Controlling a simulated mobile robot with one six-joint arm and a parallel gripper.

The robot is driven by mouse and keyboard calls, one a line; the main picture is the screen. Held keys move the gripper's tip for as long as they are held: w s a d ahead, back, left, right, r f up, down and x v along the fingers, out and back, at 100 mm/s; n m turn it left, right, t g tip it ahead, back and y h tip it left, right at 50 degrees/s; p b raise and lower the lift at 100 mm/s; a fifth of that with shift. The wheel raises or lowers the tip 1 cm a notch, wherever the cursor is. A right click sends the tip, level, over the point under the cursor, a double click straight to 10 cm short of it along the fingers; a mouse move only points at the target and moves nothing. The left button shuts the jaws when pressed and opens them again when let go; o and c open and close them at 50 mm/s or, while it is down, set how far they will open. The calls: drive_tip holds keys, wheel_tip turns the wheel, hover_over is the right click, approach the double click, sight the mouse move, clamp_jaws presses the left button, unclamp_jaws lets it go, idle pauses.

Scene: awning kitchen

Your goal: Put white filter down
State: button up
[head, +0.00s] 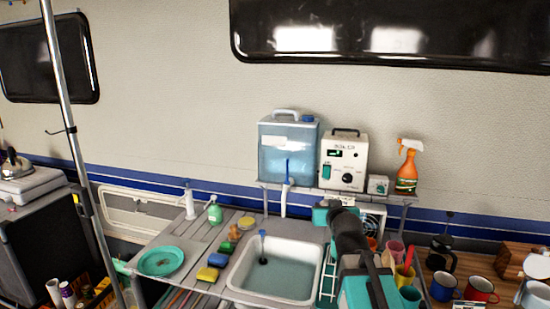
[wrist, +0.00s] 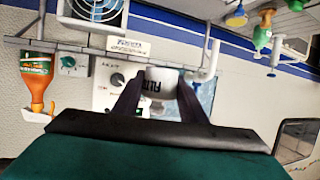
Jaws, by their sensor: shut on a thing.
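The white filter (wrist: 160,82) is a small white piece with dark lettering in the wrist view, where the scene appears upside down. My gripper (wrist: 157,88) is shut on it, one dark finger on each side. In the head view my arm reaches toward the wall shelf (head: 330,190), and the arm hides the filter and fingertips there. In the wrist view the filter overlaps the white control box and the shelf edge; I cannot tell if it touches either.
On the shelf stand a blue water tank (head: 288,150), a white control box (head: 343,160), a small box (head: 378,185) and an orange spray bottle (head: 406,175). Below are a sink (head: 240,285), a teal plate (head: 161,261) and several mugs (head: 481,289) at right.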

drive_tip(key=shift+f+b, duration=0.5)
drive_tip(key=shift+f, duration=0.3)
